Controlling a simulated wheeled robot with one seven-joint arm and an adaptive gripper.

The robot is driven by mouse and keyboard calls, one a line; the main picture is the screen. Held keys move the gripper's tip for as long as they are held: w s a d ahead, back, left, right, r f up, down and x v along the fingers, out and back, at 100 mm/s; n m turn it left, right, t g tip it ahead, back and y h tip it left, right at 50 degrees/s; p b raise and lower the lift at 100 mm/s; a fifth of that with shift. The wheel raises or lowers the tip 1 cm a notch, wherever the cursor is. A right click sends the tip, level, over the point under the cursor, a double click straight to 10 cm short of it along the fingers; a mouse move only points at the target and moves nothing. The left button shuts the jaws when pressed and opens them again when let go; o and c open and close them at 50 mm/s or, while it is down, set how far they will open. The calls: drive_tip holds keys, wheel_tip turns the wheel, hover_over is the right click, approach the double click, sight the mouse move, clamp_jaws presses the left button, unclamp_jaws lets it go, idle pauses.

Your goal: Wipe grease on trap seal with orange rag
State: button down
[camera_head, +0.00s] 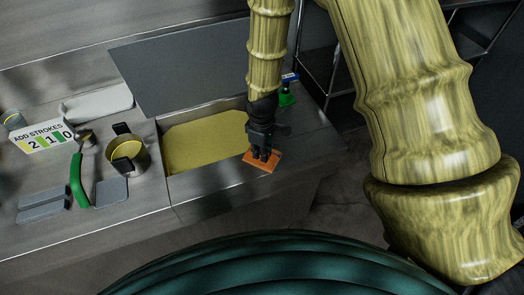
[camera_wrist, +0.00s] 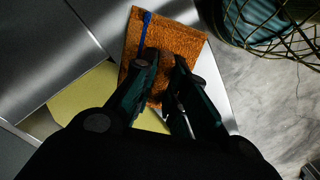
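The orange rag (camera_head: 259,164) lies flat on the steel counter at the right front corner of a rectangular opening with a yellow surface (camera_head: 205,143). My gripper (camera_head: 264,155) points down at the rag. In the wrist view its two fingertips (camera_wrist: 165,58) are apart over the rag (camera_wrist: 182,35), with rag showing between them. Whether they touch it I cannot tell. A thin blue strip (camera_wrist: 145,32) lies over the rag's left part in that view. The yellow surface (camera_wrist: 82,93) also shows there. No separate grease mark on the seal can be made out.
A grey panel (camera_head: 180,65) stands behind the opening. A green-and-blue tool (camera_head: 287,92) is at the back right. A metal pot (camera_head: 128,157), a green-handled tool (camera_head: 76,180) and an "ADD STROKES" sign (camera_head: 43,135) are on the left.

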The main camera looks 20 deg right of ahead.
drive_tip(key=shift+r+p, duration=1.95)
drive_tip(key=shift+r, duration=0.5)
drive_tip(key=shift+d+f, duration=0.1)
